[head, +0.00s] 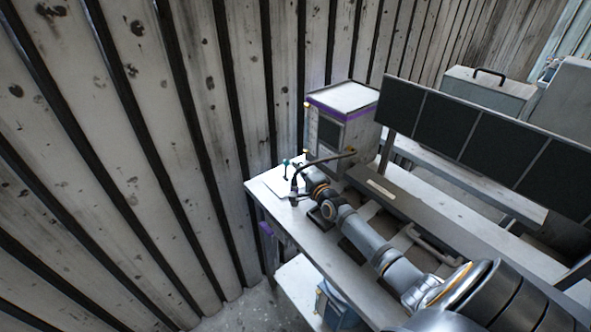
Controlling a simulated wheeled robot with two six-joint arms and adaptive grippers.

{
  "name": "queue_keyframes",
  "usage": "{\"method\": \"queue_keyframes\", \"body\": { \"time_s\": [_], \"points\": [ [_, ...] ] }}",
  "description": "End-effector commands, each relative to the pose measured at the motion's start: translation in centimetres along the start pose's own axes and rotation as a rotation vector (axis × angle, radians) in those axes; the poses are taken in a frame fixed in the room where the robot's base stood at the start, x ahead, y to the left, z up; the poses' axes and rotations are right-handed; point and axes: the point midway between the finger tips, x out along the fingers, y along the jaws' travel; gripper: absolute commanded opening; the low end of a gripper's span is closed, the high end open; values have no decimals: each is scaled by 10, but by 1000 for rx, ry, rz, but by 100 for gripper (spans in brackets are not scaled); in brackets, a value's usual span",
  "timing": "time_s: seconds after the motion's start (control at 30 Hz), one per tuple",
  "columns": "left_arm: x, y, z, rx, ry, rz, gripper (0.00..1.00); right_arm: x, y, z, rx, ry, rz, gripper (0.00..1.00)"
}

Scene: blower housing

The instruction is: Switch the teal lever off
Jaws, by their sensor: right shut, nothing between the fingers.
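The teal lever (286,163) is small and stands up near the far left corner of the white table, with a round teal knob on top. My right gripper (294,198) is dark and shut, with nothing between its fingers. It is just to the right of and below the lever in the picture, close to it. I cannot tell whether they touch. The lever's base is small and partly hidden by the gripper. My left gripper is not in view.
A grey cabinet with a purple band (342,118) stands behind my right arm. A row of dark panels (460,130) runs along the right. A grey case with a handle (488,92) is behind them. A plank wall (130,150) borders the left; the table's edge (290,250) faces it.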

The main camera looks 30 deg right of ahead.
Motion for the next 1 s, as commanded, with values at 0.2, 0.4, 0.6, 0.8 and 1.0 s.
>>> {"method": "queue_keyframes", "body": {
  "time_s": [0.2,0.4,0.6,0.8,1.0],
  "points": [
    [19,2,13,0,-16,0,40,21,2,0,2,0,0,0],
    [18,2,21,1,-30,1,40,23,0,0,1,0,1,0],
    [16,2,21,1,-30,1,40,22,-1,3,-31,-1,-5,0],
    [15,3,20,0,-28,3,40,21,-3,10,-132,0,-23,0],
    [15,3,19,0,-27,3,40,21,-3,10,-130,0,-22,0]
  ]
}}
